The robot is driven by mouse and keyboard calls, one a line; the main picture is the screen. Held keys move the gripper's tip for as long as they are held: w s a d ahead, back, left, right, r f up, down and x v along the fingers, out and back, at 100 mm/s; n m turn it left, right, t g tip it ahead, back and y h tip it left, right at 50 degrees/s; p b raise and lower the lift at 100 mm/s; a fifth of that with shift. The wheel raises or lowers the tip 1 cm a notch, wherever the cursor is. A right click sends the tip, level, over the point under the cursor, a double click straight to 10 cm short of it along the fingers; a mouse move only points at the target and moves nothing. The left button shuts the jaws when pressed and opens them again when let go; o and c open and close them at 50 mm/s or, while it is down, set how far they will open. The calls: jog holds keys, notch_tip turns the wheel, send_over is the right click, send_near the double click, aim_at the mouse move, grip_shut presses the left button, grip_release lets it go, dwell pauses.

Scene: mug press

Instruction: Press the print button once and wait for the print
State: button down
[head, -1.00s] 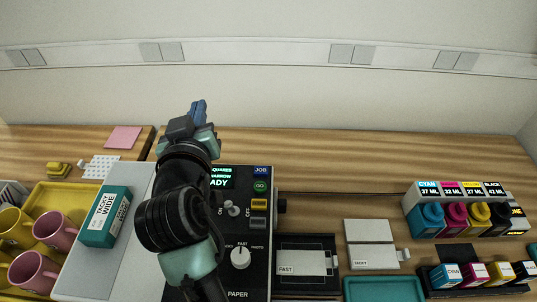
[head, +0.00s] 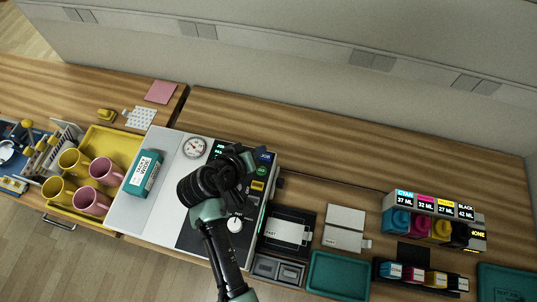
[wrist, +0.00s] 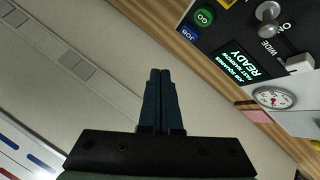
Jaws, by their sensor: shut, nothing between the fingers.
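The press's black control panel (head: 190,237) carries a green GO button (head: 262,170) and a blue JOB button (head: 264,156) at its right side. No button labelled "print" can be read. In the wrist view the GO button (wrist: 204,17), JOB button (wrist: 190,32) and lit display (wrist: 245,62) show at the upper right; the display reads READY. My gripper (head: 248,160) is over the upper part of the panel, left of the buttons. In the wrist view my gripper (wrist: 160,72) is shut and empty, apart from the buttons. Its height above the panel is unclear.
A teal box (head: 143,172) lies on the press's pale top. Left of it, a yellow tray (head: 118,148) holds yellow and pink mugs. A round gauge (head: 194,147) and white knob (head: 235,225) are near my arm. Ink bottles (head: 397,221) stand at the right.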

aim_at(260, 174)
jog(key=shift+s+d, duration=0.1)
jog(key=shift+s, duration=0.25)
jog(key=shift+f, duration=0.15)
notch_tip(260, 174, down, 9)
jog(key=b, duration=0.7)
jog(key=shift+r, duration=0.2)
jog(key=shift+b, duration=0.3)
dwell(1.3)
jog(key=shift+f+b, duration=0.3)
jog(key=shift+f, duration=0.15)
